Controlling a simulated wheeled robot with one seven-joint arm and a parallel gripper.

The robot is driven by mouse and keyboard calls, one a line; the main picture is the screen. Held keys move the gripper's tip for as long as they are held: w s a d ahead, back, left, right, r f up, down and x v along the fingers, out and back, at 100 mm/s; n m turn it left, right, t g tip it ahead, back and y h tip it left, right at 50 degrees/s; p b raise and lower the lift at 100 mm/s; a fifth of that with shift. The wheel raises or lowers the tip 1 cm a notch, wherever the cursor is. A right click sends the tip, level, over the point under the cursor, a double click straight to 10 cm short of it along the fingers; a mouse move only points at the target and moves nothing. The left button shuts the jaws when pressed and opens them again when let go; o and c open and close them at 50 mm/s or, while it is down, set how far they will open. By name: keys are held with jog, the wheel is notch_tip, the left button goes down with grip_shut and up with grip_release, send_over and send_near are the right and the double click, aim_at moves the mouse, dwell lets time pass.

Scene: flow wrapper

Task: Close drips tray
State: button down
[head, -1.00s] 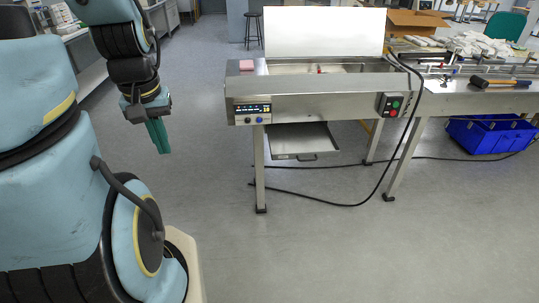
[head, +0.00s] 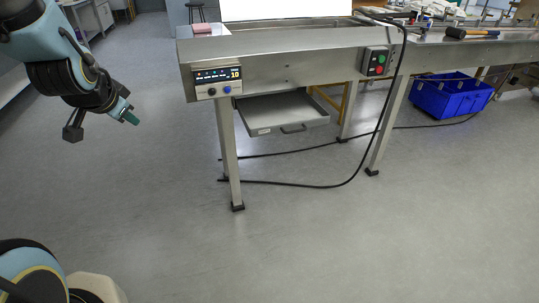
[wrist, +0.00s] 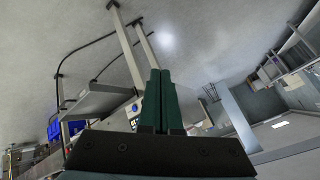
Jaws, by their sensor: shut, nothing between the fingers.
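The drips tray (head: 272,112) is a shallow metal tray under the flow wrapper's body (head: 290,62). It sticks out toward the front, with a small dark handle (head: 294,128) on its front edge. In the wrist view the tray (wrist: 98,101) shows to the left of the fingers, seen at a steep tilt. My gripper (head: 131,117) is at the left in the head view, apart from the machine and the tray. Its green fingers (wrist: 160,100) are pressed together in the wrist view, with nothing between them.
The machine's front leg (head: 228,150) stands left of the tray, and a black cable (head: 365,160) hangs and loops on the floor at its right. A control panel (head: 218,80) and a button box (head: 376,61) are on the front. A blue crate (head: 450,95) lies right. Front floor is clear.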

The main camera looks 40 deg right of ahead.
jog(key=s+d+f+m+t+h+b, duration=0.1)
jog(key=d+f+m+h+b, duration=0.4)
jog(key=d+f+b, duration=0.4)
jog(key=m+g+h+b, duration=0.1)
jog(key=m+h+b, duration=0.6)
jog(key=m+b, duration=0.8)
send_near(270, 131)
jog(key=s+a+r+n+b, duration=0.1)
jog(key=s+a+n+b, duration=0.15)
jog(key=s, duration=0.35)
jog(key=shift+w+d+r+b, duration=0.1)
jog(key=shift+w+d+b, duration=0.25)
jog(key=shift+w+d, duration=1.15)
jog(key=shift+w+d+r+b, duration=0.1)
jog(key=shift+w+d+b, duration=0.2)
jog(key=shift+w+d, duration=1.1)
jog(key=shift+w+d+r+b, duration=0.1)
jog(key=shift+w+d+b, duration=0.25)
jog(key=shift+w+d, duration=1.15)
jog(key=shift+s+d, duration=0.45)
jog(key=shift+d, duration=0.05)
